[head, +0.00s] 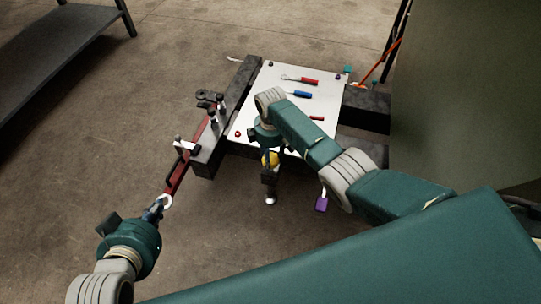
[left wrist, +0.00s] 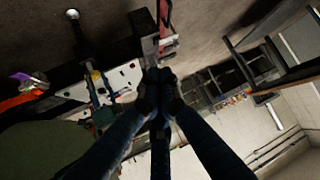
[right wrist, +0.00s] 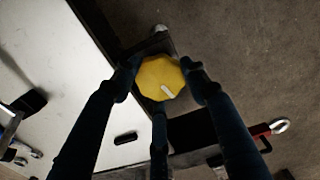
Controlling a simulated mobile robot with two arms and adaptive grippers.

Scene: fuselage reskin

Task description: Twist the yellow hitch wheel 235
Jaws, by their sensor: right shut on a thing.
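The yellow hitch wheel (right wrist: 160,78) is a faceted yellow knob with a white mark on its face. It sits on a dark bracket (right wrist: 150,48) at the edge of the white panel. My right gripper (right wrist: 161,72) has its fingers on both sides of the wheel and is shut on it. In the head view the wheel (head: 270,159) shows just below my right gripper (head: 268,148), partly hidden by the fingers. My left gripper (left wrist: 160,76) is shut with its fingertips together and nothing visible between them. In the head view my left gripper (head: 155,208) is near a white ring (head: 165,201).
The white panel (head: 273,115) carries a red-handled tool (head: 308,81) and a blue-handled tool (head: 301,94). A dark beam (head: 227,117) and a red bar (head: 176,176) run along its left. A purple-ended tool (head: 321,204) hangs in front. A dark shelf (head: 60,55) stands far left. Floor is clear between the grippers.

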